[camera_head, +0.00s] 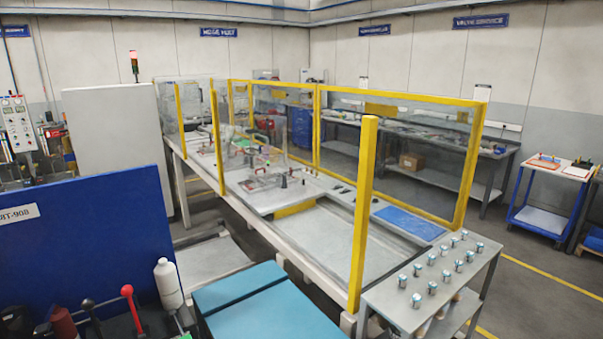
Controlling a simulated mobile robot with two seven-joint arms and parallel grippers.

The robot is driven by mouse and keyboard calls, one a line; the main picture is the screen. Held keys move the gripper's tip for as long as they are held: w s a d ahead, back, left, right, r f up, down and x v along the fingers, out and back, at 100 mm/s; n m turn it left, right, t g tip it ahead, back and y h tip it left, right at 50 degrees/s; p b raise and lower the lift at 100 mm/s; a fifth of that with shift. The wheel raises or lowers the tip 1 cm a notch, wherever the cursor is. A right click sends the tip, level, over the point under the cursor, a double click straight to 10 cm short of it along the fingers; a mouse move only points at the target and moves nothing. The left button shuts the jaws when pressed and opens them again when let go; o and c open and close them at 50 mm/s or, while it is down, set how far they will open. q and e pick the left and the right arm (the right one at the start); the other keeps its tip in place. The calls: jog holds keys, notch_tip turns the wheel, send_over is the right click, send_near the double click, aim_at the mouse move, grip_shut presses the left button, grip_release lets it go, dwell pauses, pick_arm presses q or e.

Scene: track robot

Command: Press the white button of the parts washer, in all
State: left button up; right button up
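I cannot make out a white button of a parts washer in this view, nor tell for sure which machine is the washer. A box with a teal lid (262,312) stands at the bottom middle, cut off by the lower edge. A blue panel (85,245) with a white label fills the lower left. A control panel (17,124) with gauges and small buttons is at the far left, too small to read. Neither of my grippers is in view.
A long bench (350,240) with yellow-framed clear guards (362,215) runs across the middle. A grey table (440,280) with several small metal parts is at the lower right. A white bottle (168,285) stands by the blue panel.

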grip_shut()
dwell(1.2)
